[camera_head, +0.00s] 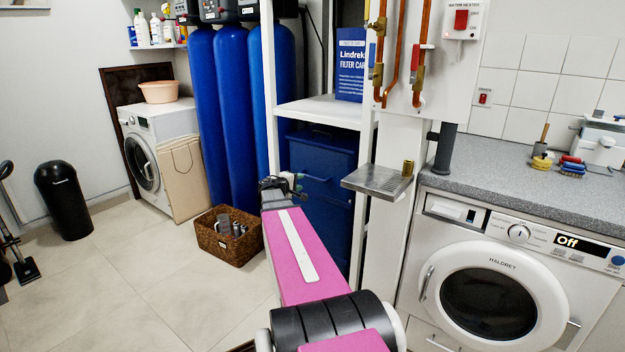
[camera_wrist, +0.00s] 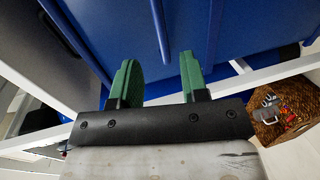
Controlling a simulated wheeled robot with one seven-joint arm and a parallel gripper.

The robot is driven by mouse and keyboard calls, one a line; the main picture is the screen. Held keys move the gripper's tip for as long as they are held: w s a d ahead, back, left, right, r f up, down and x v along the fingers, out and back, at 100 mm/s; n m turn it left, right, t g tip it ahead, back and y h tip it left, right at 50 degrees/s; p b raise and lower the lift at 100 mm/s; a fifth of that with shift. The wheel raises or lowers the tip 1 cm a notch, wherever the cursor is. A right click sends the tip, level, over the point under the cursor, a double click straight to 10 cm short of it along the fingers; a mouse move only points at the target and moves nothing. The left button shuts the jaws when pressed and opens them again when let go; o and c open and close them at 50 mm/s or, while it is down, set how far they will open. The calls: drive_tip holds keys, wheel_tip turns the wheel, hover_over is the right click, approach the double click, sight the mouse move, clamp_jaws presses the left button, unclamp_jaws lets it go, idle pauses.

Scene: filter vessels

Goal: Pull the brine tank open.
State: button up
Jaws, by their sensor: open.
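The brine tank appears to be the dark blue lidded bin (camera_head: 328,195) under the white shelf, left of the sink tray. It also fills the top of the wrist view as a blue surface (camera_wrist: 235,28). A slim blue bar (camera_wrist: 160,30) on it looks like a handle. My gripper (camera_wrist: 157,60) is open and empty, its green fingers apart. The bar's near end shows between the fingertips; I cannot tell how much depth separates them. In the head view my gripper (camera_head: 284,183) is at the tank's left front, small and partly hidden by my arm.
A white frame post (camera_head: 270,100) stands beside the tank, with a white shelf (camera_head: 320,110) above. A wicker basket (camera_head: 222,246) sits on the floor to the left; it also shows in the wrist view (camera_wrist: 283,125). A metal drip tray (camera_head: 378,183) juts out at right.

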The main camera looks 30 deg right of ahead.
sight(312, 177)
drive_tip(key=x, duration=1)
drive_tip(key=shift+w+d, duration=0.2)
clamp_jaws()
